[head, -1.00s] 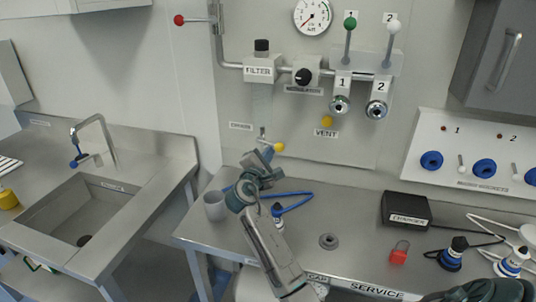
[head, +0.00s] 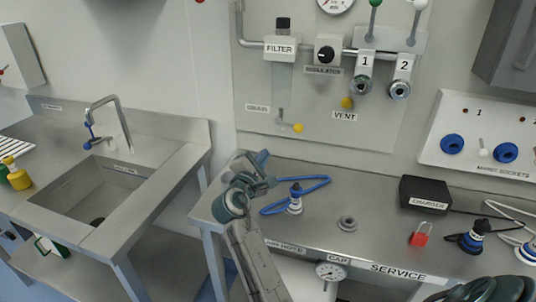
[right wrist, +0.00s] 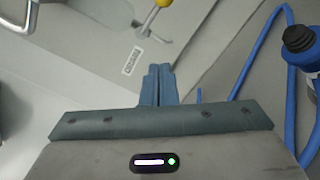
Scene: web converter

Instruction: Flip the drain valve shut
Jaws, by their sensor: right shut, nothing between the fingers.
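The drain valve (head: 283,118) is a small metal fitting low on the back panel, right of the DRAIN label (head: 257,108). Its lever slants down and right to a yellow knob (head: 298,127). In the right wrist view the yellow knob (right wrist: 163,3) is cut by the top edge, with the label (right wrist: 132,60) below left. My right gripper (head: 262,157) is shut and empty, below and left of the knob and apart from it. Its closed fingers (right wrist: 157,72) point toward the valve area. My left gripper is not in view.
A blue hose (head: 320,182) with a fitting (head: 296,200) lies on the bench right of my gripper. Farther right are a grey disc (head: 347,223), red padlock (head: 420,235) and charger box (head: 424,194). The VENT knob (head: 347,102) is nearby. A sink (head: 90,195) stands left.

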